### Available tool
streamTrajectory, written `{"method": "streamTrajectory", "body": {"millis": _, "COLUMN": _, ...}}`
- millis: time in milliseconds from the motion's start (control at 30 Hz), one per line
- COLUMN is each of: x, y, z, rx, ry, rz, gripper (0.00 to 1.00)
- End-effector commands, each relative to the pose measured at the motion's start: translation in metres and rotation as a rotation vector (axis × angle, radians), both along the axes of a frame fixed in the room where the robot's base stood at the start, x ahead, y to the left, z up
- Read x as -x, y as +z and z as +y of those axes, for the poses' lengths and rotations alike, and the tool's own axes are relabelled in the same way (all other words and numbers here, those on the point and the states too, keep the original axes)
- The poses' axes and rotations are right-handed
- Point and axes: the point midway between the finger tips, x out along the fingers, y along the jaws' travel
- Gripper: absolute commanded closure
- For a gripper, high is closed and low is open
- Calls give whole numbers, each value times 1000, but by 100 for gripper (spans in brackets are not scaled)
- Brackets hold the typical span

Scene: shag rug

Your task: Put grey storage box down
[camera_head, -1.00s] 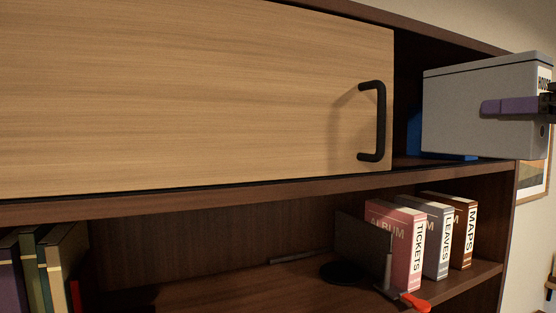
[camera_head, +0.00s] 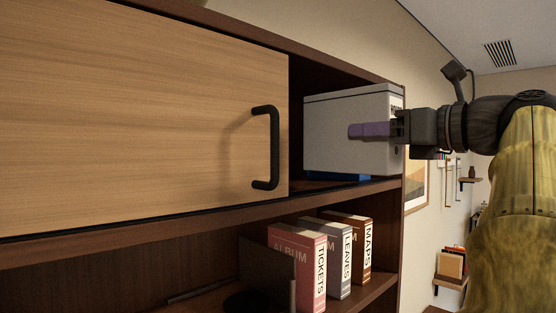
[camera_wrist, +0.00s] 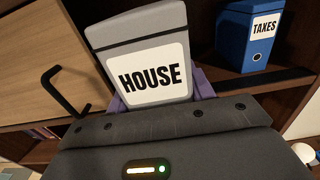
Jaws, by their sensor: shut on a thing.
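In the wrist view the box (camera_wrist: 130,30) carries a white label reading HOUSE. My gripper (camera_head: 372,131) is shut on the box, with a purple finger along its side; purple fingers also show on both sides of the box in the wrist view. The box looks upright in the head view.
A blue TAXES binder (camera_wrist: 262,38) stands on the shelf beside the box. The wooden sliding door (camera_head: 140,110) with a black handle (camera_head: 272,148) covers the shelf's left part. Albums labelled TICKETS (camera_head: 310,270), LEAVES (camera_head: 340,258) and MAPS (camera_head: 362,245) stand on the shelf below.

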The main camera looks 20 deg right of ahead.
Motion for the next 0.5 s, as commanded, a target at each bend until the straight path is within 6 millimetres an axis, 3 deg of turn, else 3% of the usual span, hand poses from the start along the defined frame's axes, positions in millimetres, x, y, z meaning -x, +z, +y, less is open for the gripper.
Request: {"method": "streamTrajectory", "body": {"millis": 500, "x": -102, "y": 5, "z": 39, "rx": -1, "ry": 6, "rz": -2, "gripper": 84}}
